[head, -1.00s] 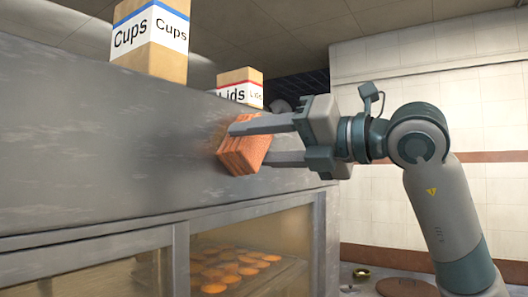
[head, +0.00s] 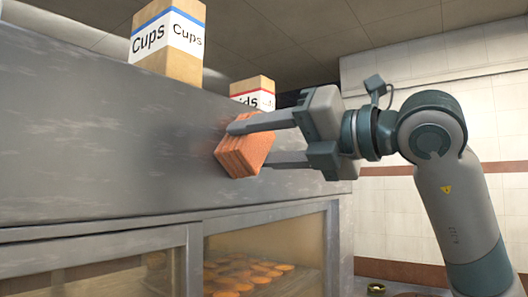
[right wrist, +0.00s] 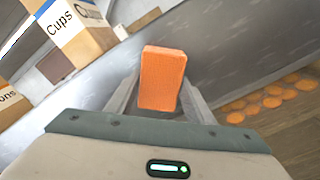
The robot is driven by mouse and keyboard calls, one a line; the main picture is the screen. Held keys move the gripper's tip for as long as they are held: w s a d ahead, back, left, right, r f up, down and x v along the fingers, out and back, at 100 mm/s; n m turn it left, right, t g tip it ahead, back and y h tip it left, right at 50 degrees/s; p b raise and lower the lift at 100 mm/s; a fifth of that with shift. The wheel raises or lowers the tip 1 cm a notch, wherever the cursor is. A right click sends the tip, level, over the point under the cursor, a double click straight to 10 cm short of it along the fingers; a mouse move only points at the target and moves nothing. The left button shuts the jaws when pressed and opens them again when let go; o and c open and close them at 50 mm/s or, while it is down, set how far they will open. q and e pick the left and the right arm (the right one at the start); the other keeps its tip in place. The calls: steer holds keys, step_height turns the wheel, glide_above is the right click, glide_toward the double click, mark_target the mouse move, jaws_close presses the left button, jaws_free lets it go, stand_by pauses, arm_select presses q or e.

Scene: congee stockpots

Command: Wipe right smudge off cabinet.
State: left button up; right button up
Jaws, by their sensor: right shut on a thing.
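My right gripper (head: 258,141) is shut on an orange sponge (head: 238,152) in the head view. The sponge is at the upper front face of the grey metal cabinet (head: 110,160) and looks to be touching it. In the right wrist view the sponge (right wrist: 162,78) stands between the two fingers, with the cabinet face (right wrist: 225,60) behind it. My left gripper is not in view.
A Cups box (head: 168,42) and a Lids box (head: 252,92) stand on top of the cabinet. Below the panel, glass doors (head: 270,250) show several round orange-brown items on a tray. A tiled wall (head: 410,215) is at the right.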

steer(key=shift+s+a+b, duration=0.5)
steer(key=shift+s+a, duration=0.15)
steer(key=shift+s, duration=0.2)
steer(key=shift+b+v, duration=0.55)
steer(key=shift+v, duration=0.25)
steer(key=shift+b+v, duration=0.8)
steer(key=shift+v, duration=0.9)
steer(key=shift+s+d, duration=0.3)
steer(key=shift+d, duration=0.15)
steer(key=b+v, duration=0.2)
steer(key=v, duration=0.1)
